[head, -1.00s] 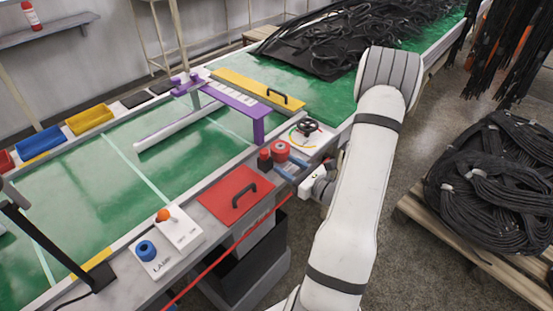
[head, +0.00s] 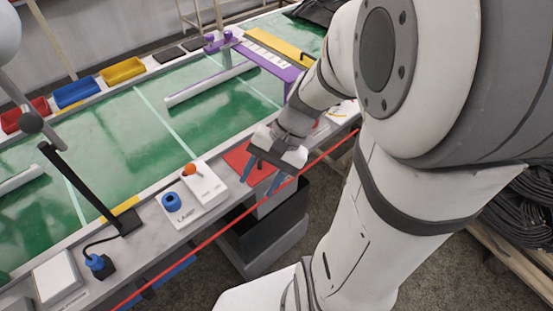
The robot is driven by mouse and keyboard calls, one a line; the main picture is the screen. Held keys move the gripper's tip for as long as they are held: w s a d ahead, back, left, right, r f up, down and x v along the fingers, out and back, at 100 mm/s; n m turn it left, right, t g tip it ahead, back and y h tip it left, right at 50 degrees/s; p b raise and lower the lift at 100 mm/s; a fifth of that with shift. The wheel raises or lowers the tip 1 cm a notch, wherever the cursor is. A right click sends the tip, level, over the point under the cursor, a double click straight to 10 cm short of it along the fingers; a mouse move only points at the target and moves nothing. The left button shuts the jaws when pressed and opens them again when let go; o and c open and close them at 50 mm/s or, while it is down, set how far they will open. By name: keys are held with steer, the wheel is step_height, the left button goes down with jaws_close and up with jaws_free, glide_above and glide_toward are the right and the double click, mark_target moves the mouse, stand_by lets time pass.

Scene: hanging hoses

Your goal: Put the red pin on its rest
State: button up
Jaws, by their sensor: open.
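I cannot make out a red pin or its rest for certain. A red plate (head: 236,157) lies on the near edge of the bench, partly covered by my gripper. My gripper (head: 263,178) points down over this plate's near side, with its two blue-grey fingers apart and nothing seen between them. Whether the fingers touch the plate, and where its black handle is, I cannot tell. The red cylinders seen earlier beyond the plate are hidden behind my arm.
A red cord (head: 215,236) runs along the bench's front. Left of my gripper are an orange ball knob (head: 189,170) and a blue knob (head: 171,202) on white bases. A purple bridge (head: 262,58) stands behind. A black post (head: 85,188) leans at left.

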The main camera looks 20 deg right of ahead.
steer(key=s+d+r+n+t+h, duration=0.1)
steer(key=d+r+n+t+h, duration=0.2)
steer(key=r+n+h, duration=0.2)
steer(key=shift+r+n+h, duration=0.2)
steer(key=shift+n+h, duration=0.5)
steer(key=shift+n, duration=0.4)
steer(key=shift+d, duration=0.1)
